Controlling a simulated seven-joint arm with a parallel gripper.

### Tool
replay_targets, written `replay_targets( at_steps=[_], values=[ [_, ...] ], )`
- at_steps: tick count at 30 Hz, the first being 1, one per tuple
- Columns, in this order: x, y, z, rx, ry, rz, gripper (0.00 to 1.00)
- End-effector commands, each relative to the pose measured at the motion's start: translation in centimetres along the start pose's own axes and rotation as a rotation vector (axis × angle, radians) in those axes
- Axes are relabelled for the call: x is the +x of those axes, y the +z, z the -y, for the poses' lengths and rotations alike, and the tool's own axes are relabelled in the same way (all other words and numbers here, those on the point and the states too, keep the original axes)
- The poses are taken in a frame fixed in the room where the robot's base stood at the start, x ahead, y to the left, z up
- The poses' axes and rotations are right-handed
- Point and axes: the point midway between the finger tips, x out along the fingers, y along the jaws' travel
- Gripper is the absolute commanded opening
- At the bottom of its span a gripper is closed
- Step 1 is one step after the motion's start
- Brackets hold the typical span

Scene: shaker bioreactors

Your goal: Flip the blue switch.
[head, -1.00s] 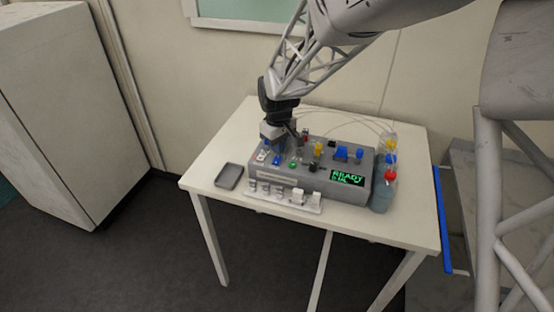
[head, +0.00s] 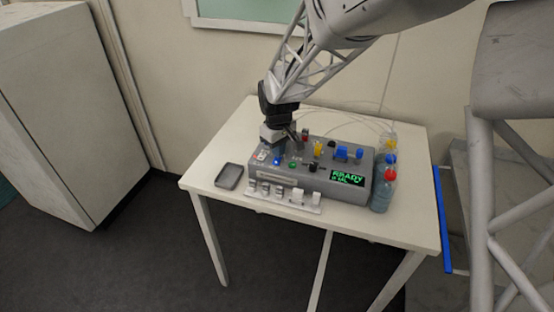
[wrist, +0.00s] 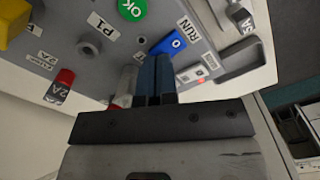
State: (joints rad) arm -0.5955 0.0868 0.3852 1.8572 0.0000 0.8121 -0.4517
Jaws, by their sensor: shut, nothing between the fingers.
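The blue switch (head: 277,161) is on the left part of the grey bioreactor console and looks bright blue. In the wrist view the blue switch (wrist: 168,43) bears a white 0 and lies beside a RUN label. My gripper (head: 278,151) points down over the console's left end, right at the switch. In the wrist view my gripper (wrist: 155,60) is shut and empty, its two fingers side by side. The fingertips are close to the switch's edge; I cannot tell whether they touch it.
The grey console (head: 315,187) stands on a white table (head: 215,150). A green OK button (wrist: 132,8) and a red switch (wrist: 62,82) are near. A bottle (head: 382,197) stands right, a small grey tray (head: 229,176) left. Free table surface lies front left.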

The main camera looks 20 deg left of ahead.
Motion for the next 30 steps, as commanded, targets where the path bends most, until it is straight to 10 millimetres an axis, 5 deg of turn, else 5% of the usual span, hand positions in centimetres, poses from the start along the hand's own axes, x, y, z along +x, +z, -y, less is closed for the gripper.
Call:
replay_targets(
  at_steps=[30],
  values=[
    [1.1, 0.0, 0.0, 0.0, 0.0, 0.001, 0.0]
  ],
)
